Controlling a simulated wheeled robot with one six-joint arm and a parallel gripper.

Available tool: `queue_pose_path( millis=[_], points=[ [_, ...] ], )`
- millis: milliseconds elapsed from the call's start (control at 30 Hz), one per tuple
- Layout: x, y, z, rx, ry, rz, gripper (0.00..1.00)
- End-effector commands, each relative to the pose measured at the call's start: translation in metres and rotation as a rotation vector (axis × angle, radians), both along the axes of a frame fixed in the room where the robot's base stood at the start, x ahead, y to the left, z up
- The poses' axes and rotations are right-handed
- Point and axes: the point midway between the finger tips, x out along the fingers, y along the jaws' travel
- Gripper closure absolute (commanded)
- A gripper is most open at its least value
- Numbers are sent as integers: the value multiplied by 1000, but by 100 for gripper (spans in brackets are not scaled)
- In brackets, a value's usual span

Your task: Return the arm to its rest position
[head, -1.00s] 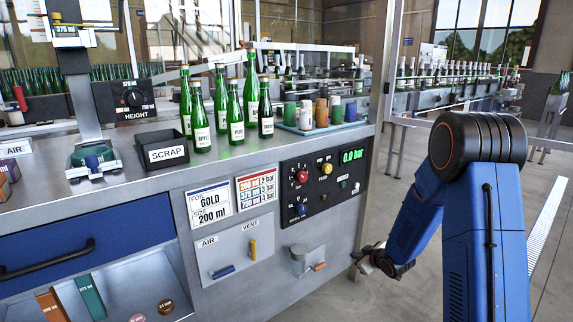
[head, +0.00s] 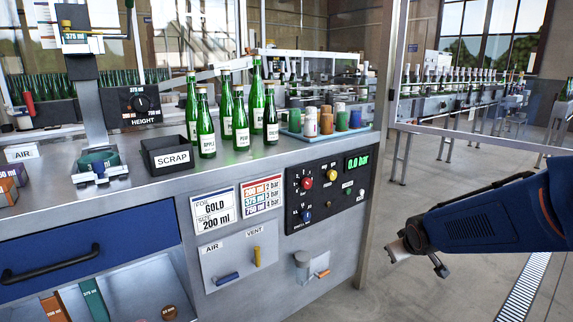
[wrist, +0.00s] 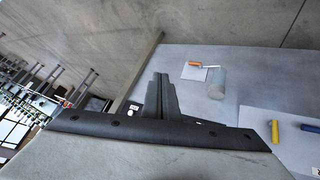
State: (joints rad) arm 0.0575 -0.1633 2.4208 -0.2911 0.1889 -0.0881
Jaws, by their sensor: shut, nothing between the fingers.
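My gripper (head: 420,257) is at the right of the head view, in front of and to the right of the machine's front panel, over the floor. It is apart from the bench and holds nothing. In the wrist view the dark fingers (wrist: 160,97) are together, with the grey panel and its orange-handled fitting (wrist: 195,65) beyond them. The blue arm comes in from the right edge of the head view.
The bench (head: 140,192) carries several green bottles (head: 241,122), a black scrap bin (head: 168,157) and a blue tray (head: 318,134) of foil stacks. The gauge panel (head: 327,187) faces me. Open floor (head: 375,292) lies to the right, with a drain grate (head: 524,292).

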Motion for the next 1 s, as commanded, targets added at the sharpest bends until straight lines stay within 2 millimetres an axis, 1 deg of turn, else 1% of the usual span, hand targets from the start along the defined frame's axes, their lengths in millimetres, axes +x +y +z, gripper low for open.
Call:
queue_pose_path(
  millis=[33, 200, 267, 500, 567, 700, 800, 900, 1000],
  points=[
    [-15, 1, 10, 6, 5, -16, 100],
    [-64, 4, 28, 41, 49, -75, 100],
    [-82, 5, 34, 55, 63, -95, 100],
    [-157, 16, 50, 118, 129, -160, 100],
    [-176, 19, 53, 134, 146, -173, 100],
    [-221, 27, 56, 177, 187, -200, 100],
    [-250, 33, 57, 204, 215, -213, 100],
    [-273, 38, 57, 225, 240, -223, 100],
    [-288, 42, 56, 241, 257, -228, 100]
  ],
)
